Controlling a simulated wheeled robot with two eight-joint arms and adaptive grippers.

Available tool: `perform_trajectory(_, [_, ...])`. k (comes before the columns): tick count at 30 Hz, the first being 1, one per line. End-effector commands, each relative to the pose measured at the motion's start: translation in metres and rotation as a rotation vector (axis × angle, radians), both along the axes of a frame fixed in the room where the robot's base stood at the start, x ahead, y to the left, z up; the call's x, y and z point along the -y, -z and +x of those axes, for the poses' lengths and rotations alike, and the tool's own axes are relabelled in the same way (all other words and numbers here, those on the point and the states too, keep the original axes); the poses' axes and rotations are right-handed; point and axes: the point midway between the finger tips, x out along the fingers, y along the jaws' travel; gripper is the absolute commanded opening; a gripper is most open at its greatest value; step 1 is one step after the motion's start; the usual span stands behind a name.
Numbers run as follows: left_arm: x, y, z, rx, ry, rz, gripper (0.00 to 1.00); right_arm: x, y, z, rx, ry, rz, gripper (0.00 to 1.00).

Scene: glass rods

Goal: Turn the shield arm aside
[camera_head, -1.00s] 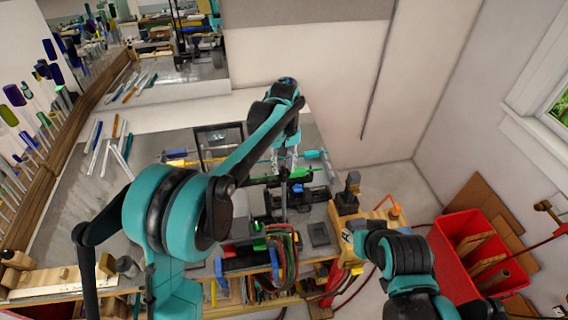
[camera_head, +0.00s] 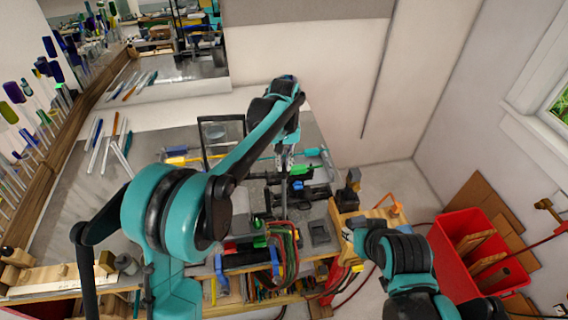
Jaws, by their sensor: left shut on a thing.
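The dark-framed shield (camera_head: 201,140) stands over the bench, left of my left gripper. My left gripper (camera_head: 284,163) points down over the back of the bench and is shut on the shield arm. The grip itself is small and partly hidden by my fingers. My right gripper (camera_head: 348,238) is low on the right by a wooden stand; its fingers are not clear.
Black fixtures (camera_head: 295,193) and bundled hoses (camera_head: 287,245) stand below my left gripper. Glass rods (camera_head: 108,148) lie at the bench's left. A red bin (camera_head: 480,255) with wood pieces stands at the right. The back wall is close behind the bench.

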Motion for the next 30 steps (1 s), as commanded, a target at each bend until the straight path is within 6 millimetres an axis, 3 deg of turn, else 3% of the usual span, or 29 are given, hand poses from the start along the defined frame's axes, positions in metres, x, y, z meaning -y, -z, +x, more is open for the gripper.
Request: perform_trajectory(30, [0.000,0.000,0.001,0.002,0.937,0.001,0.00,0.000,0.047,0.000,0.000,0.000,0.000,0.40])
